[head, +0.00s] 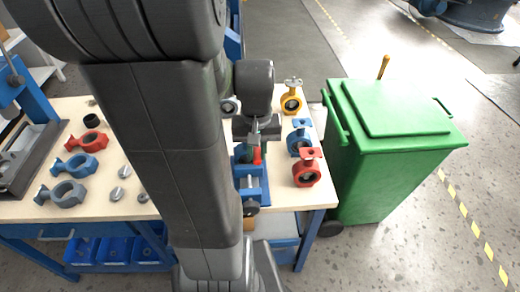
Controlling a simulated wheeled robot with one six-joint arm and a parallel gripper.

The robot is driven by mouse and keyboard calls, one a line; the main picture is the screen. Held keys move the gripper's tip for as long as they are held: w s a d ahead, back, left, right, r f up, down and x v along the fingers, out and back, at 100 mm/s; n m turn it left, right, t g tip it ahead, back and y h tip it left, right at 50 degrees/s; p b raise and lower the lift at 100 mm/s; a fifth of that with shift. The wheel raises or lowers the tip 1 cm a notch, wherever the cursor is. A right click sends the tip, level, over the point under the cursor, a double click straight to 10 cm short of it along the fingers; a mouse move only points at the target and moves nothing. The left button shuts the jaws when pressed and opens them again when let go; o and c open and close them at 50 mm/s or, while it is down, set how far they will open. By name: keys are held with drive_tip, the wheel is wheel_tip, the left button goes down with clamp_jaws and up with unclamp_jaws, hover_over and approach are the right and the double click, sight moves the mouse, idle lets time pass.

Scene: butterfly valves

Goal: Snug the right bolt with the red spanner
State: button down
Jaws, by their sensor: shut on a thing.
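My gripper (256,138) points down over the right part of the workbench, above a blue vise (251,190). It is shut on a small red piece (257,156), which looks like the red spanner; only a short part of it shows. My arm hides the middle of the bench.
Yellow (291,104), blue (299,141) and red (306,172) valves stand right of the vise. Red (87,142) and grey (70,192) valve parts lie at left by a press (35,110). A green bin (385,150) stands off the bench's right end.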

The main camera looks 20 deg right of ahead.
drive_tip(key=shift+a, duration=0.1)
idle(0.3)
drive_tip(key=shift+w+a+m, duration=0.15)
drive_tip(key=shift+a+m, duration=0.35)
drive_tip(key=shift+m, duration=0.2)
drive_tip(key=shift+w+a+m, duration=0.25)
drive_tip(key=shift+a+m, duration=0.2)
drive_tip(key=shift+m, duration=0.15)
idle(0.3)
drive_tip(key=shift+w+a+m, duration=0.25)
drive_tip(key=shift+a+m, duration=0.25)
drive_tip(key=shift+m, duration=0.1)
